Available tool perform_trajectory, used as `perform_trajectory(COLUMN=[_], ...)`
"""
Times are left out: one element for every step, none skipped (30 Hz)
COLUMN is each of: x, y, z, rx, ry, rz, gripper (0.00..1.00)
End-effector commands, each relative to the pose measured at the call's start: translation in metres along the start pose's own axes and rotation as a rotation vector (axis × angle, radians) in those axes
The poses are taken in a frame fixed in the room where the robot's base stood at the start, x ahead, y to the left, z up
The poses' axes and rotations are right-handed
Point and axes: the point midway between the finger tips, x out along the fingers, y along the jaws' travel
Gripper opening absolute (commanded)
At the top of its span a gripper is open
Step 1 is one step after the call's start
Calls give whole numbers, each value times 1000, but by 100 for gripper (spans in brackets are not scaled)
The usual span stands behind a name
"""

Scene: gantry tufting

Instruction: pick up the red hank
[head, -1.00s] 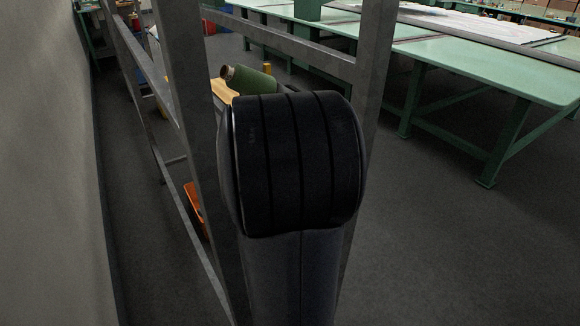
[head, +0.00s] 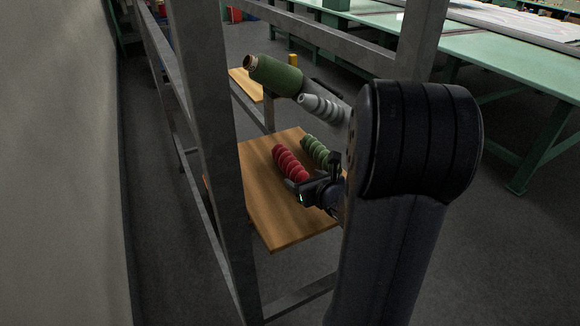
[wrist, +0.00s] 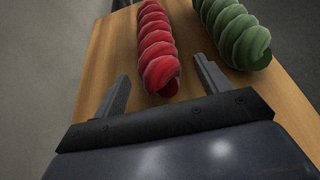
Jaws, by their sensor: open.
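The red hank (head: 290,163) is a twisted, ridged roll lying on a wooden board (head: 262,205). In the wrist view the red hank (wrist: 157,50) lies lengthwise ahead, its near end just between the fingertips. My gripper (head: 318,178) is at the near end of the red hank in the head view. In the wrist view my gripper (wrist: 160,88) is open, one finger on each side of the hank's near end, with nothing clamped. The right finger stands in the gap between the red hank and a green hank (wrist: 232,35).
The green hank (head: 316,150) lies close beside the red one on the right. A green cone (head: 275,76) and a grey cone (head: 322,107) sit above the board. Metal frame posts (head: 212,150) stand left of my arm. Green tables (head: 480,80) are behind.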

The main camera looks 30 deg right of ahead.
Motion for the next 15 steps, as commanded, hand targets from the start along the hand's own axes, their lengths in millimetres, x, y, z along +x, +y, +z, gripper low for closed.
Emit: perform_trajectory(x=[7,11,17,22,27,32,36,39,42,44,46,47,48,48,48], y=[1,2,2,2,2,3,2,2,2,2,2,2,2,2,2], z=[0,0,-1,0,0,0,0,0,0,0,1,1,1,1,1], rx=[-1,-1,0,0,0,-1,-1,0,1,0,0,0,0,0,0], ry=[1,1,2,2,2,2,1,1,1,0,0,0,0,0,0], rz=[3,4,4,3,3,3,3,2,2,2,2,2,1,1,1], gripper=[72,72,72,72,72,72,72,72,72,72,72,72,72,72,72])
